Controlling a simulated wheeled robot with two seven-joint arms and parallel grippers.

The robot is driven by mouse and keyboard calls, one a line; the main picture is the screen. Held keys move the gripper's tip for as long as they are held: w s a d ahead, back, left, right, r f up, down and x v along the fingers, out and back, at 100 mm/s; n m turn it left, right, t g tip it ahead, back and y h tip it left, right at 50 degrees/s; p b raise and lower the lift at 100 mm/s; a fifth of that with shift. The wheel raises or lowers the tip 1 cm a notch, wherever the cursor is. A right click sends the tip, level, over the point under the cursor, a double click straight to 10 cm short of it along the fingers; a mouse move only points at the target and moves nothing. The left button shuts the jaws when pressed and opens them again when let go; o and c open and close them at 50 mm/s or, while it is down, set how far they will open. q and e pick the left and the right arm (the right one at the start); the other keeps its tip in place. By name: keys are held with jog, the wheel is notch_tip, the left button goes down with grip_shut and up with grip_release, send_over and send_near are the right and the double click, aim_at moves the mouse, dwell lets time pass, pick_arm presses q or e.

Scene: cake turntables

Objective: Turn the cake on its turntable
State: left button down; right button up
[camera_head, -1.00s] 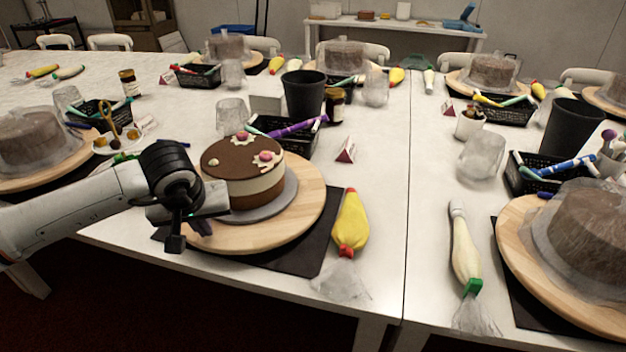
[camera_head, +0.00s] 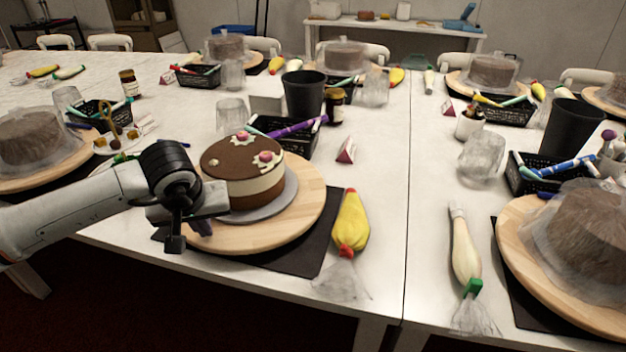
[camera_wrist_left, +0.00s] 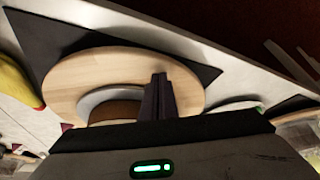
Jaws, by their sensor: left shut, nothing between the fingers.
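The cake (camera_head: 243,172) is round, with a brown top, a cream band and pink-centred flower decorations. It stands on a grey board (camera_head: 281,206) on the round wooden turntable (camera_head: 310,205), which rests on a black mat. My left gripper (camera_head: 200,226) is at the turntable's front left edge, beside the cake. In the left wrist view its shut, empty fingers (camera_wrist_left: 158,97) overlap the wooden turntable (camera_wrist_left: 70,85), next to the grey board; whether they touch the wood I cannot tell. The cake is mostly hidden there by the gripper body. My right gripper is not in view.
A yellow piping bag (camera_head: 350,222) lies right of the turntable. A black basket (camera_head: 290,138) of pens and a black cup (camera_head: 304,93) stand behind the cake. A wrapped cake (camera_head: 590,225) is at the right.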

aim_at(294, 221)
pick_arm(q)
jog(key=shift+f, duration=0.15)
dwell(0.4)
jog(key=shift+f, duration=0.15)
jog(key=shift+s+d+b, duration=0.25)
jog(key=shift+d+b, duration=0.2)
jog(key=shift+d, duration=1.15)
jog(key=shift+s+d+b, duration=0.2)
jog(key=shift+d+b, duration=0.2)
jog(key=shift+d, duration=1.2)
jog(key=shift+w+d+b, duration=0.25)
jog(key=shift+d+b, duration=0.1)
jog(key=shift+d, duration=0.7)
jog(key=shift+w+d+b, duration=0.25)
jog(key=shift+d+b, duration=0.05)
jog(key=shift+d, duration=0.7)
jog(key=shift+w+d+b, duration=0.25)
jog(key=shift+d+b, duration=0.1)
jog(key=shift+d, duration=0.7)
jog(key=w+d, duration=0.1)
jog(key=w+d+b, duration=0.1)
jog(key=d, duration=0.1)
jog(key=w+d+b, duration=0.1)
jog(key=d, duration=0.1)
jog(key=shift+w+d, duration=0.15)
jog(key=shift+w, duration=0.1)
